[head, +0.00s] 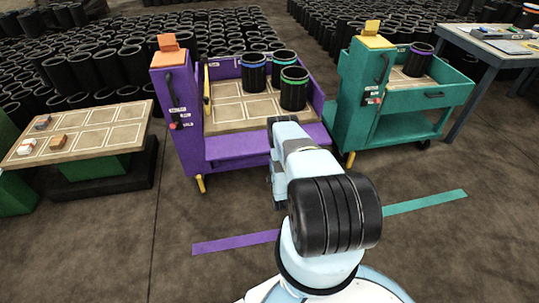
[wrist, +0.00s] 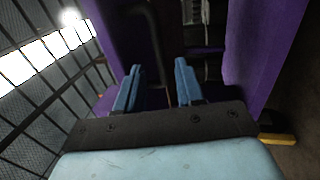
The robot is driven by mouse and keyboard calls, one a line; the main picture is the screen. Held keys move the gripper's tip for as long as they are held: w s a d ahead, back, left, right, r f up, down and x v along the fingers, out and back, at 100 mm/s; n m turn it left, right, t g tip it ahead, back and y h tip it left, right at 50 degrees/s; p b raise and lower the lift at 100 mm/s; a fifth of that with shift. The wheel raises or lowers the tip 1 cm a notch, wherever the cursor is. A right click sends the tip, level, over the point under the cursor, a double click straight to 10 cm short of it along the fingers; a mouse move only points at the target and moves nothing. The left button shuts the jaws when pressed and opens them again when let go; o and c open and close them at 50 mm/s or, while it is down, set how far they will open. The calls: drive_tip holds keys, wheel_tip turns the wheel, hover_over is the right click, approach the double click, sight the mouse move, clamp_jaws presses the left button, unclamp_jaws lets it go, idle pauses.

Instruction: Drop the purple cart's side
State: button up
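The purple cart (head: 180,131) stands left of centre in the head view. Its tan deck (head: 228,112) is exposed toward me, and no raised panel shows along its near edge. A purple panel or shelf (head: 236,147) lies below that edge; I cannot tell which, as my arm covers part of it. Black sleeves with blue (head: 253,77), teal (head: 283,71) and green (head: 293,92) rings stand on the deck. My gripper (wrist: 158,88) shows two blue fingers apart with nothing held, facing purple surfaces (wrist: 262,50). A dark curved bar (wrist: 153,30) is beyond them.
A teal cart (head: 355,95) with its side (head: 425,97) up stands to the right. A tan-topped table (head: 95,130) is left, and a blue-grey workbench (head: 490,45) far right. Purple (head: 225,243) and teal (head: 425,202) floor strips cross the open floor in front. Many black sleeves fill the back.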

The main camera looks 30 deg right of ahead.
drive_tip(key=x, duration=0.7)
drive_tip(key=shift+w+d, duration=0.1)
drive_tip(key=shift+w, duration=0.15)
drive_tip(key=shift+c, duration=0.2)
clamp_jaws()
